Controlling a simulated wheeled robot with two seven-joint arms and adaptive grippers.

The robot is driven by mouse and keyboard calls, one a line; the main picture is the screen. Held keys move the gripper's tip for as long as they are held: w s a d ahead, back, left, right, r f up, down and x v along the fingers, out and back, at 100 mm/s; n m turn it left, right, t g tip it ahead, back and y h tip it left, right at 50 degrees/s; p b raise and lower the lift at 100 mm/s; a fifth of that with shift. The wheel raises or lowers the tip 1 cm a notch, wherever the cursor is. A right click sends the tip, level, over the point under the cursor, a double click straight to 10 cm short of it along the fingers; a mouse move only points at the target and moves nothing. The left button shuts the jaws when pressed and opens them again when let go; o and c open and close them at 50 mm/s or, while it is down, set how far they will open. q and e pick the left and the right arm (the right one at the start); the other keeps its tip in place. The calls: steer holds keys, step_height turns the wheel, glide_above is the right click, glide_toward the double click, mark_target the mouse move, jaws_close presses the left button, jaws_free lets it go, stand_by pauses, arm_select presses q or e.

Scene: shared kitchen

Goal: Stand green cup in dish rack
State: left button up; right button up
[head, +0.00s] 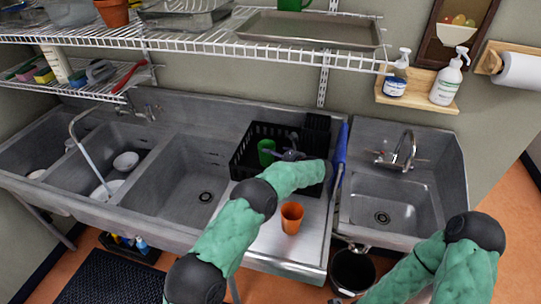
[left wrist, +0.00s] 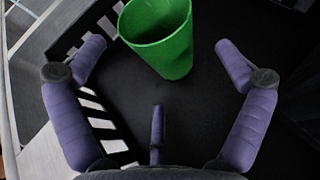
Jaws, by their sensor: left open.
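The green cup (head: 265,152) is inside the black dish rack (head: 243,160), toward its left side, and looks upright. In the left wrist view the green cup (left wrist: 165,50) has its open mouth toward the top of the picture, over the dark rack floor (left wrist: 200,115). My left gripper (head: 288,153) is over the rack, just right of the cup. Its fingers (left wrist: 160,45) are spread wide to either side of the cup, with visible gaps and nothing held. My right arm comes in at the lower right, and its gripper is out of the picture.
An orange cup (head: 291,218) stands on the steel drainboard (head: 262,243) in front of the rack. A blue item (head: 341,148) stands at the rack's right side. Sink basins lie left and right. A wire shelf (head: 205,42) runs above.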

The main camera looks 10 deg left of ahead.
arm_select(q)
steer(key=shift+v, duration=1.55)
